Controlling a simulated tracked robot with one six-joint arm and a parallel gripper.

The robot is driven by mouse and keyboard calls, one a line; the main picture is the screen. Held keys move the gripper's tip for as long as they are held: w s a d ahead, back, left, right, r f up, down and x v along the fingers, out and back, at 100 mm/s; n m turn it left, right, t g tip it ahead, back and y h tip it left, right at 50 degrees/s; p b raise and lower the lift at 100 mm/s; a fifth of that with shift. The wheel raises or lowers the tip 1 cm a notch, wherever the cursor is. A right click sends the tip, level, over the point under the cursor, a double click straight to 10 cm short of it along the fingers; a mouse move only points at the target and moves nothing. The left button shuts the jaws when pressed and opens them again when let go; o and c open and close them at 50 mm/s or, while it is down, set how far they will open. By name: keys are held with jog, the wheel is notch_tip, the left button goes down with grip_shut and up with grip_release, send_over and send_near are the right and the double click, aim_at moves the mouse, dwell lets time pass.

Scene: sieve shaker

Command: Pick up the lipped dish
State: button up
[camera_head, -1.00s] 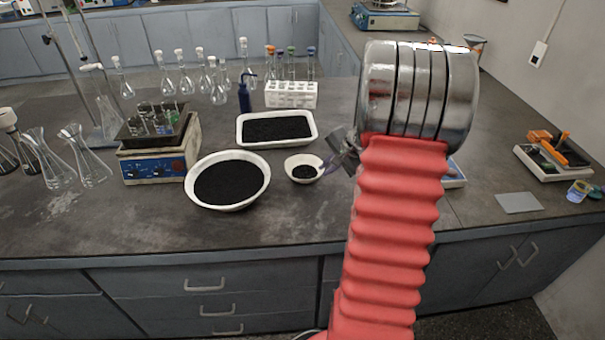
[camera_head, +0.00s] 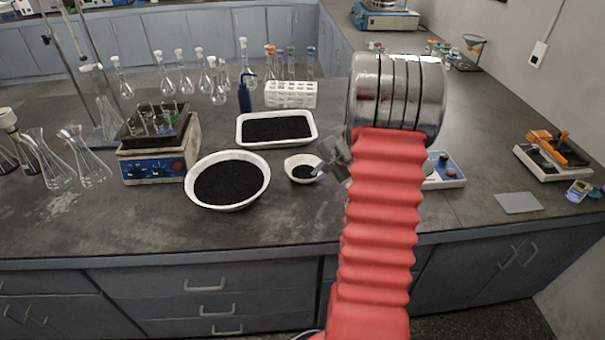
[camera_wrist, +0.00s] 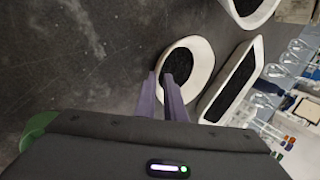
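The small white dish with dark granules (camera_head: 292,161), which I take for the lipped dish, stands on the grey bench right of the large bowl. In the wrist view the dish (camera_wrist: 205,52) lies just beyond my fingers. My gripper (camera_head: 318,171) is at the dish's right side in the head view. In the wrist view my gripper (camera_wrist: 160,74) has two purple fingers with a narrow gap between them. One tip shows outside the near rim and the other over the inside. I cannot tell whether either touches it. My fingers hide part of the near rim.
A large white bowl (camera_head: 200,201) of dark granules is close on the left, and a white rectangular tray (camera_head: 241,141) is behind. A hotplate (camera_head: 150,167) and flasks stand further left. Bare bench lies in front.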

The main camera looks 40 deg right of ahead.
jog(key=shift+x, duration=1.6)
jog(key=shift+c, duration=0.4)
grip_shut()
jog(key=shift+r, duration=0.15)
notch_tip(320, 180, up, 10)
